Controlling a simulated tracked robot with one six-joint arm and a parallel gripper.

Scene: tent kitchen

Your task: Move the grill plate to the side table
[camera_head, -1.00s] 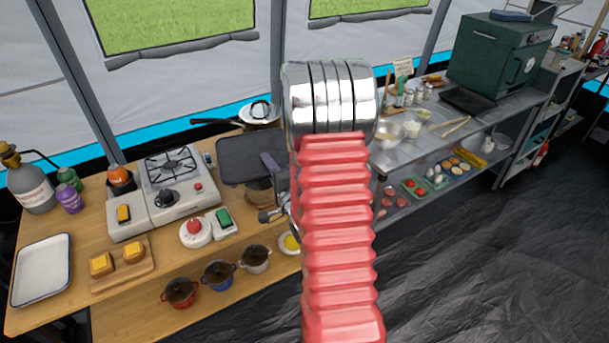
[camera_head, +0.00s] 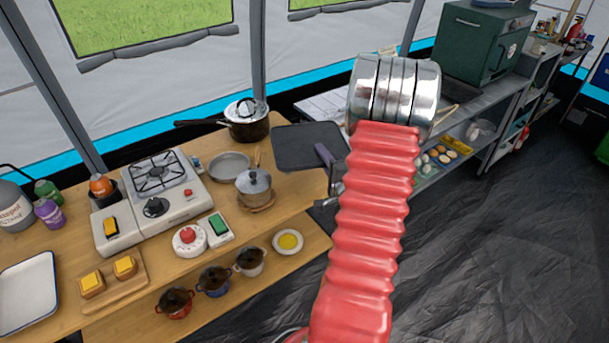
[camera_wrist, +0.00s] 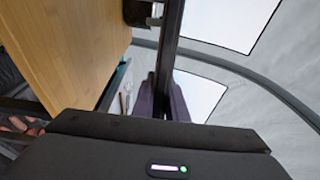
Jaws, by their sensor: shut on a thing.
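The grill plate (camera_head: 296,145) is a dark, flat square held in the air near the right end of the wooden table. My gripper (camera_head: 324,153) is shut on its right edge with purplish fingers. In the wrist view, the plate (camera_wrist: 173,35) shows nearly edge-on between the fingers (camera_wrist: 167,100). A metal table (camera_head: 337,103), which seems to be the side table, stands behind and right of the plate. My red arm and the plate hide much of its top.
The wooden table (camera_head: 75,262) holds a stove (camera_head: 163,185), a black pot (camera_head: 246,127), a grey pan (camera_head: 230,166) and a small lidded pot (camera_head: 254,187) near the plate. A green oven (camera_head: 480,45) stands farther right. Dark floor (camera_head: 480,250) is open at right.

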